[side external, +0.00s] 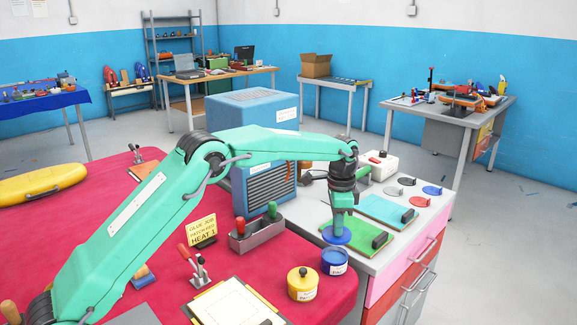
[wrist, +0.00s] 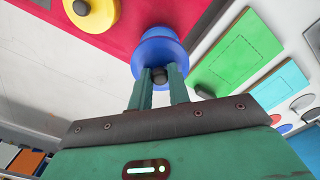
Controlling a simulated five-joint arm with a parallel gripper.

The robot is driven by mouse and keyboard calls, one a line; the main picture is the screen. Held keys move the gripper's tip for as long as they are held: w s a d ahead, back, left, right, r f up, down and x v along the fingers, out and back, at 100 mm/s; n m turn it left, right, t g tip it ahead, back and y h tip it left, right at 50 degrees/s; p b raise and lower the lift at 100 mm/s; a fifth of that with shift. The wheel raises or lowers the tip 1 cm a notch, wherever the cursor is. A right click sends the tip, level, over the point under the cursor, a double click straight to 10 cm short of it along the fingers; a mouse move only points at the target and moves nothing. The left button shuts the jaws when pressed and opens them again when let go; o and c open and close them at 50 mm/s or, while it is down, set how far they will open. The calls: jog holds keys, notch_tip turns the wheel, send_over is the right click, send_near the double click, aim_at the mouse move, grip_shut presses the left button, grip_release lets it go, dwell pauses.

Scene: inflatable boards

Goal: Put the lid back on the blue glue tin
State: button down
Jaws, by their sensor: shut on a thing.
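My gripper (side external: 338,226) points down and is shut on the black knob of the blue lid (side external: 336,237). In the wrist view the two fingers of my gripper (wrist: 159,80) pinch the dark knob, and the blue lid (wrist: 152,57) lies level beyond them. The blue glue tin (side external: 334,267) stands upright with a white label near the corner where red mat and grey worktop meet. In the side view the lid is just above the tin's rim. Part of the tin (wrist: 155,33) shows past the lid in the wrist view. The exact gap and centring are unclear.
A yellow tin (side external: 302,289) with its knobbed lid stands close to the left of the blue tin. A green board (side external: 357,243) and teal board (side external: 390,211) lie to the right.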

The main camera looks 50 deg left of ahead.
jog(key=shift+f, duration=0.15)
jog(key=shift+f, duration=3)
jog(key=shift+f, duration=0.2)
dwell(0.5)
jog(key=c, duration=0.8)
grip_release()
jog(key=shift+o, duration=0.2)
jog(key=shift+r, duration=0.15)
jog(key=shift+r, duration=3.4)
